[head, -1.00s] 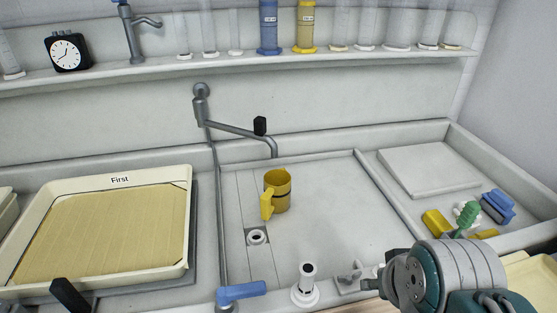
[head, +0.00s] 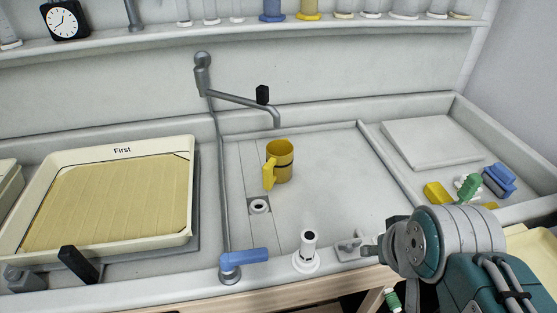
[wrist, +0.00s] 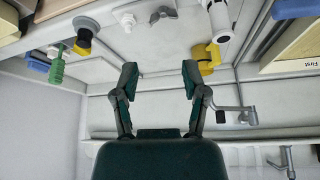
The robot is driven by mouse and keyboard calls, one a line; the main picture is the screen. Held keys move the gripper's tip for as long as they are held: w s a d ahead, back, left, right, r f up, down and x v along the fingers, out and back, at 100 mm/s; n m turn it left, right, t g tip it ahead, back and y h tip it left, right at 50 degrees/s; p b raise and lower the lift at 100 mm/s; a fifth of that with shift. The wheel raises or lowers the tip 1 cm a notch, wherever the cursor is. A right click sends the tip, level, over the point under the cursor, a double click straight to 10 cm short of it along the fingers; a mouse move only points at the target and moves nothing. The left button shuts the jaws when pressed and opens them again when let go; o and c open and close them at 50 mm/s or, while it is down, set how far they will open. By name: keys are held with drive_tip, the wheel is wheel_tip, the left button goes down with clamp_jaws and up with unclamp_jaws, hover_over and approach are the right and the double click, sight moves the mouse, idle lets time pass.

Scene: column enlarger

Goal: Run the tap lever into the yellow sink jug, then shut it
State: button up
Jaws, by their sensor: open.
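The yellow jug (head: 284,168) stands upright in the sink, below and just right of the tap spout's end (head: 276,118). Its handle faces front-left. The blue tap lever (head: 245,257) sits on the sink's front rim at the foot of a grey pipe, pointing right. It shows at the top edge of the wrist view (wrist: 297,8). My gripper (wrist: 160,78) is open and empty, fingers apart over the sink. In the head view it is largely hidden by my wrist, right of the lever.
A white bottle-like fitting (head: 308,250) and a grey wing-shaped piece (head: 350,246) stand on the front rim between lever and arm. A drain hole (head: 259,206) lies before the jug. Clips and a green brush (head: 469,187) lie at right. A "First" tray (head: 110,205) is at left.

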drive_tip(key=shift+o, duration=0.2)
idle(0.4)
drive_tip(key=n+g, duration=0.6)
drive_tip(key=n, duration=1.4)
hover_over(262, 252)
wheel_tip(262, 252, down, 3)
drive_tip(key=shift+w+a+f, duration=0.1)
drive_tip(key=shift+a+f+n, duration=0.1)
drive_tip(key=shift+n, duration=0.2)
drive_tip(key=shift+d+f, duration=0.2)
drive_tip(key=shift+f, duration=3.6)
drive_tip(key=shift+f, duration=0.5)
drive_tip(key=shift+c, duration=0.3)
